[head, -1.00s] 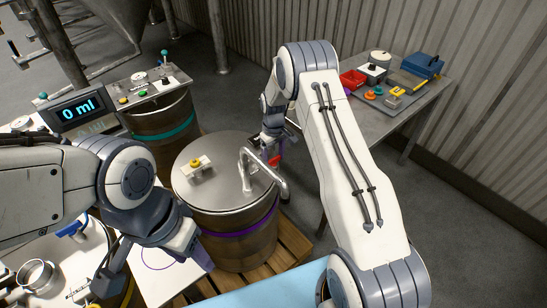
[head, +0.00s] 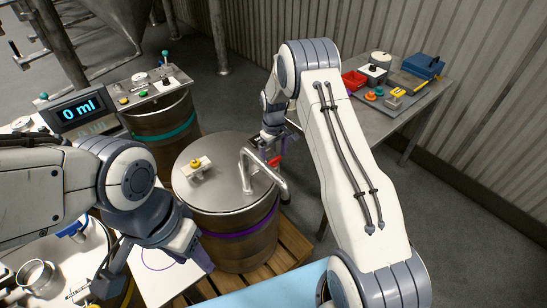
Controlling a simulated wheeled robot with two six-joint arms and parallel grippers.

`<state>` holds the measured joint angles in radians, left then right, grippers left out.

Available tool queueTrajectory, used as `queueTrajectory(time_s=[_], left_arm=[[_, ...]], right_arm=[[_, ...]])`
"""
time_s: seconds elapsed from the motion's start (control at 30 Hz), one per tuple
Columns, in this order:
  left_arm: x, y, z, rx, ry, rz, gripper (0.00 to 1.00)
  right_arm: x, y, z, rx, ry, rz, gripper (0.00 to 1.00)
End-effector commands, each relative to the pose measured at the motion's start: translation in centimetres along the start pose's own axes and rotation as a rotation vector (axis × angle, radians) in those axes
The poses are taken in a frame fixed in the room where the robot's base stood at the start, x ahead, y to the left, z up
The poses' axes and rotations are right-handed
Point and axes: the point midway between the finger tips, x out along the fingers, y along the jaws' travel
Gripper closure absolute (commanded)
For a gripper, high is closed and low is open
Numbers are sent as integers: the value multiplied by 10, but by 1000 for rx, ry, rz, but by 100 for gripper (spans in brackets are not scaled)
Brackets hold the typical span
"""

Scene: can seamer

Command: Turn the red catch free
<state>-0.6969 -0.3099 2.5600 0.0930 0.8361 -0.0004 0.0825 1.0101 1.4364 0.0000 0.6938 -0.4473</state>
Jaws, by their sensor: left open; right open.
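The red catch (head: 274,161) is a small red piece at the right rim of the steel drum with the bent metal pipe (head: 250,165) on its lid (head: 222,190). My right gripper (head: 272,147) is at the catch, at the drum's far right edge. It is open, and its fingers are partly hidden by the pipe and my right arm. I cannot tell whether they touch the catch. My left gripper (head: 190,250) is open, pointing down in front of the drum at the lower left, well away from the catch.
A yellow knob (head: 195,163) sits on a small plate on the lid. A display reading 0 ml (head: 77,112) stands at the left. A side table (head: 415,105) with a red bin (head: 353,80) and a blue box (head: 423,65) is at the right. The drum stands on a wooden pallet (head: 262,275).

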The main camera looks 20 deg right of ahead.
Motion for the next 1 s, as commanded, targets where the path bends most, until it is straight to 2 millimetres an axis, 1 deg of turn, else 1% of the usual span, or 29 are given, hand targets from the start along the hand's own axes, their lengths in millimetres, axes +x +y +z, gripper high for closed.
queueTrajectory(time_s=[0.3,0.4,0.5,0.67,1.0], left_arm=[[9,-1,0,0,0,0,50],[10,-1,0,0,0,0,50],[11,-1,1,0,0,0,50],[11,-1,1,0,0,0,50],[11,-1,1,0,0,0,50]], right_arm=[[-61,0,-1,-1,5,2,0],[-77,0,-1,-2,5,2,0],[-88,0,-1,-2,3,1,0],[-96,-1,-1,-2,2,1,0],[-96,-1,-1,-2,1,0,0]])
